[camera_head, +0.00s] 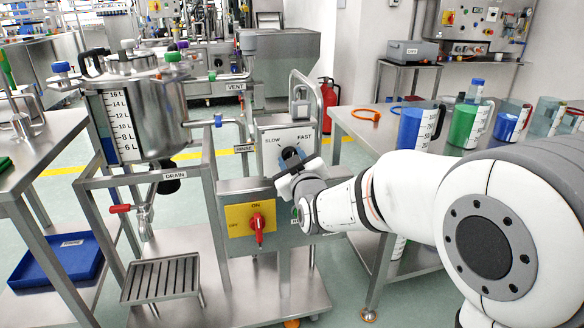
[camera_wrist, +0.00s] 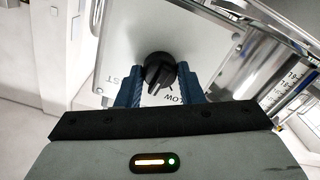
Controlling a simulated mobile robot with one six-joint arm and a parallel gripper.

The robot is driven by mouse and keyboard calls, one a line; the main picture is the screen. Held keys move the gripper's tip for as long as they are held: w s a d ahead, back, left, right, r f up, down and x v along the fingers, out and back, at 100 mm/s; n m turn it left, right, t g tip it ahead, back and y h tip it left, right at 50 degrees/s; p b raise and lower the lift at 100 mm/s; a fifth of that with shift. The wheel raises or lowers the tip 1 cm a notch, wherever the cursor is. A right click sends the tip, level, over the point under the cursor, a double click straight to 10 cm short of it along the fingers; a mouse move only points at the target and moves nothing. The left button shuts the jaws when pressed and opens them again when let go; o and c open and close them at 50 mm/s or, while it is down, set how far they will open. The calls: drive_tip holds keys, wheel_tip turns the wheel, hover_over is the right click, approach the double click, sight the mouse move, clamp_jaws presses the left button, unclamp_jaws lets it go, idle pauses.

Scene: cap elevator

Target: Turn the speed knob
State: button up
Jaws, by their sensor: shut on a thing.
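The speed knob is a dark round knob with a raised grip (camera_wrist: 158,72) on a pale panel (camera_head: 271,146) marked SLOW and FAST. In the head view my gripper (camera_head: 291,160) reaches the knob from the lower right and covers most of it. In the wrist view my gripper (camera_wrist: 160,84) has its two blue fingers on either side of the knob, shut on it. The wrist view shows the panel tilted, with the lettering partly hidden by the fingers. The knob's exact pointer setting is hard to tell.
Below the panel is a yellow plate with a red ON/OFF switch (camera_head: 257,226). A steel tank (camera_head: 137,110) with a level scale stands at left. A table at right holds several coloured jugs (camera_head: 468,124). A blue tray (camera_head: 58,258) lies at lower left.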

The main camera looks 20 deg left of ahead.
drive_tip(key=n+b, duration=0.3)
drive_tip(key=n, duration=0.7)
drive_tip(key=shift+f, duration=0.1)
drive_tip(key=shift+n, duration=0.3)
idle(0.3)
drive_tip(key=o, duration=1)
drive_tip(key=p+v, duration=0.1)
drive_tip(key=v, duration=0.7)
drive_tip(key=shift+p, duration=0.4)
